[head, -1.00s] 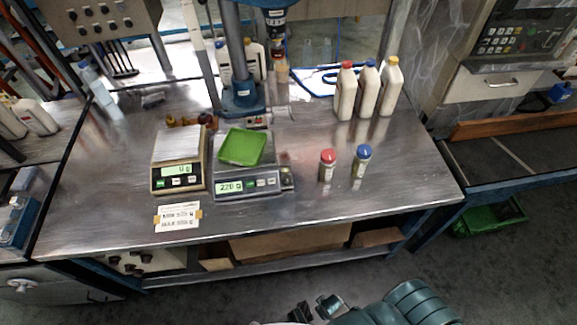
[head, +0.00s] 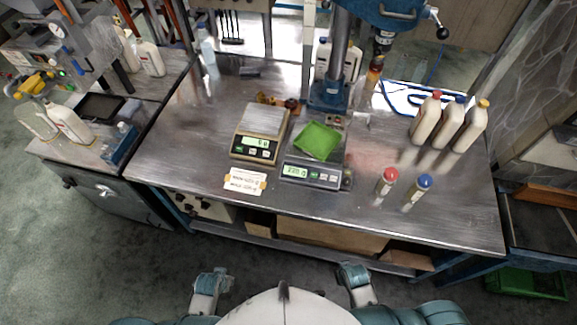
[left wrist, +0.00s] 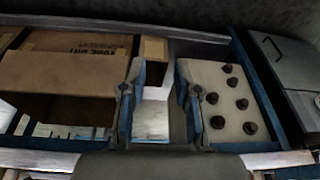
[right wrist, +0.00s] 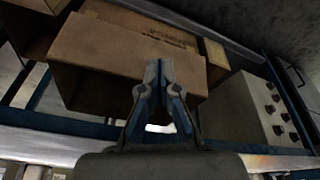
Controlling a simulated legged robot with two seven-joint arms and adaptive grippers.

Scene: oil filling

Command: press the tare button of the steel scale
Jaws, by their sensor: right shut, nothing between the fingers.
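The steel scale (head: 312,174) stands near the front of the metal table, with a green tray (head: 318,141) on its pan. Its lit display reads about 220 g, and small buttons (head: 325,178) sit right of the display; their labels are too small to read. A beige scale (head: 259,134) stands just left of it, its display near zero. My left gripper (head: 217,275) is low in front of the table; the left wrist view shows it open and empty (left wrist: 158,92). My right gripper (head: 354,272) is also below the table front; the right wrist view shows it shut (right wrist: 158,68).
A taped label card (head: 245,181) lies before the beige scale. A red-capped bottle (head: 386,181) and a blue-capped bottle (head: 418,188) stand right of the steel scale. A drill-press-like stand (head: 330,93) is behind it. Cardboard boxes (right wrist: 125,60) fill the shelf below.

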